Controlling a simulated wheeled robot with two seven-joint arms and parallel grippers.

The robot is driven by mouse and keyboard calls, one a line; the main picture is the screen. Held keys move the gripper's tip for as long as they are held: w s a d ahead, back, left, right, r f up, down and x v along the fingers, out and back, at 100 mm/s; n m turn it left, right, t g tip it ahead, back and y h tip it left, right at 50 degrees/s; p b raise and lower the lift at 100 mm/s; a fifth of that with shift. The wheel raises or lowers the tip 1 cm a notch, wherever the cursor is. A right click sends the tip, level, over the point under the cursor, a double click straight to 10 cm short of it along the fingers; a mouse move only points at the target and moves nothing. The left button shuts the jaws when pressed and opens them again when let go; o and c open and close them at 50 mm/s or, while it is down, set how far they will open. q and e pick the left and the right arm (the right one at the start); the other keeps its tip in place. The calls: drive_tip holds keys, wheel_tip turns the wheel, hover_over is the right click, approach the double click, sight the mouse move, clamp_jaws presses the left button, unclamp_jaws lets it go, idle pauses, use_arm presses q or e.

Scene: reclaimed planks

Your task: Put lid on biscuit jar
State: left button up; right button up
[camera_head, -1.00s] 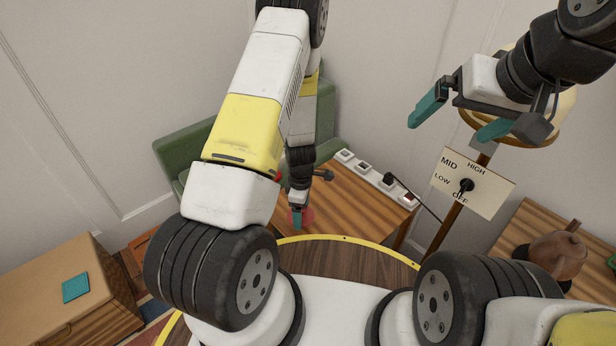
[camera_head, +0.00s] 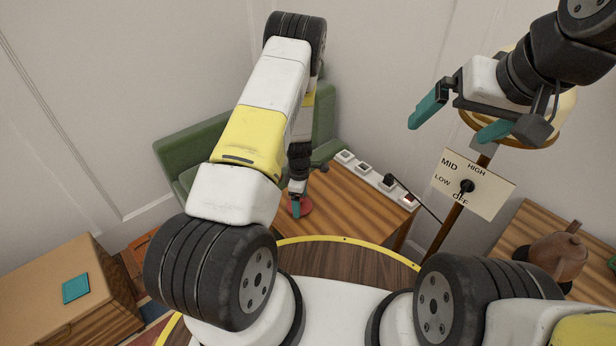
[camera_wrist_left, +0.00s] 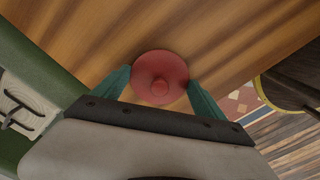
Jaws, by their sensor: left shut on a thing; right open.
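In the head view the red lid (camera_head: 305,206) shows partly behind my left gripper (camera_head: 296,207), over the wooden table. I cannot tell whether it touches the tabletop or what is under it. My right gripper (camera_head: 462,120) is open and empty at upper right. I cannot make out a biscuit jar.
The wooden table (camera_head: 345,215) carries a white power strip (camera_head: 372,178) along its back edge. A green chair (camera_head: 190,150) stands behind my left arm. A dial sign (camera_head: 473,184) is near my right gripper. A brown pot (camera_head: 560,256) stands on the right table; a teal square (camera_head: 76,288) lies on the left cabinet.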

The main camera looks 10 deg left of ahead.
use_arm(q)
drive_tip(key=shift+f, duration=0.1)
drive_tip(key=o, duration=1.3)
